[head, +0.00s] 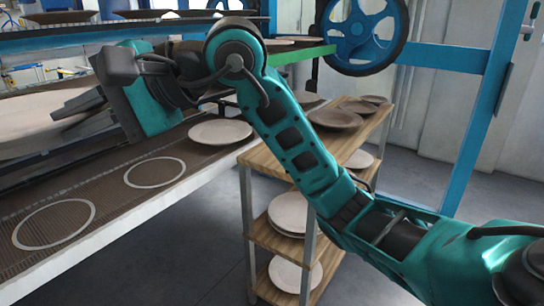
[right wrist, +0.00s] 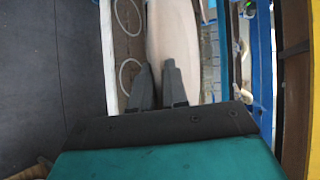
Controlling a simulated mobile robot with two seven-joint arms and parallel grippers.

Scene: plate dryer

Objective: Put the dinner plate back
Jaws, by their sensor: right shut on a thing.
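My right gripper (head: 82,108) reaches across from the right, over the brown belt surface, and is shut on the large pale dinner plate (head: 30,122). The plate is at the left edge of the head view, tilted and raised above the surface, with part of it cut off. In the right wrist view the two dark fingers (right wrist: 158,88) meet the near edge of the plate (right wrist: 172,40). Two white ring marks, a nearer one (head: 53,224) and a farther one (head: 155,172), lie empty on the belt (head: 105,190). My left gripper is not in view.
Another plate (head: 220,132) lies on the belt beyond the rings. A wooden shelf cart (head: 262,158) with several plates stands to the right of the belt. A blue frame with a wheel (head: 362,35) is behind. Upper racks (head: 75,40) hang over the belt.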

